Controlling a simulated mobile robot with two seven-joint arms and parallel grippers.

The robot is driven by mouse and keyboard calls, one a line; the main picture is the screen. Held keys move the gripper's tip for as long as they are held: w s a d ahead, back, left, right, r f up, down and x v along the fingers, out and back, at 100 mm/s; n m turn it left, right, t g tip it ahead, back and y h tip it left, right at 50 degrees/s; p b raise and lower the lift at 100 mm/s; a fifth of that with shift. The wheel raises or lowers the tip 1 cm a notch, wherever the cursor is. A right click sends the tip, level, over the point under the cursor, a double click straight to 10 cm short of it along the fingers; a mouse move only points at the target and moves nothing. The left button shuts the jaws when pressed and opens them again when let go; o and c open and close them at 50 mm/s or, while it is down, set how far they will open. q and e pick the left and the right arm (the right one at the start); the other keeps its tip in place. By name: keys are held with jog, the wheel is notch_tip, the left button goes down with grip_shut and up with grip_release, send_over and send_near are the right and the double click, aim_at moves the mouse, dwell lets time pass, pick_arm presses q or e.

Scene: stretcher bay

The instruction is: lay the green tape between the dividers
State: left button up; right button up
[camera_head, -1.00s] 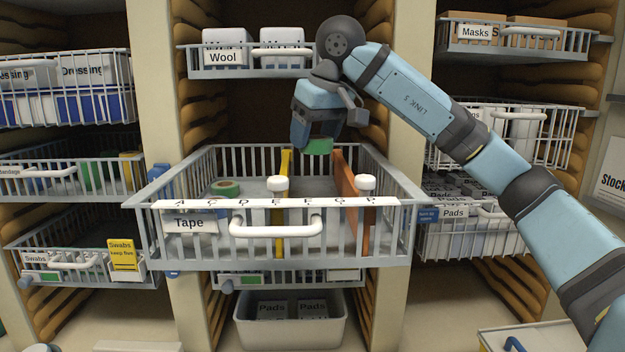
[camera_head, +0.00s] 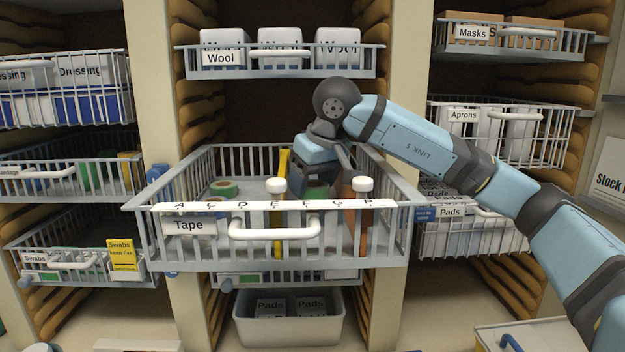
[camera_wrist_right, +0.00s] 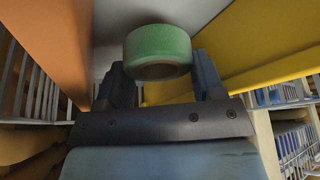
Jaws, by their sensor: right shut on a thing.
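The green tape (camera_wrist_right: 158,45) is a roll held between the two fingers of my right gripper (camera_head: 314,186); in the head view it is mostly hidden. The gripper is down inside the wire basket labelled Tape (camera_head: 140,208), between the yellow divider (camera_head: 283,165) and the orange divider (camera_head: 349,222). In the right wrist view the orange divider (camera_wrist_right: 48,40) is left of the roll and the yellow divider (camera_wrist_right: 270,42) right. I cannot tell whether the roll touches the basket floor. My left gripper is not in view.
Another green roll with a brown core (camera_head: 223,188) lies left of the yellow divider. The Wool basket (camera_head: 270,73) hangs above. The Aprons basket (camera_head: 500,140) is near my arm.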

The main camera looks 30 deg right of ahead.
jog(key=shift+f+b, duration=0.35)
jog(key=shift+f, duration=0.25)
jog(key=shift+s+a+r, duration=0.1)
jog(key=shift+s, duration=0.05)
jog(key=o, duration=0.6)
jog(key=shift+o, duration=0.2)
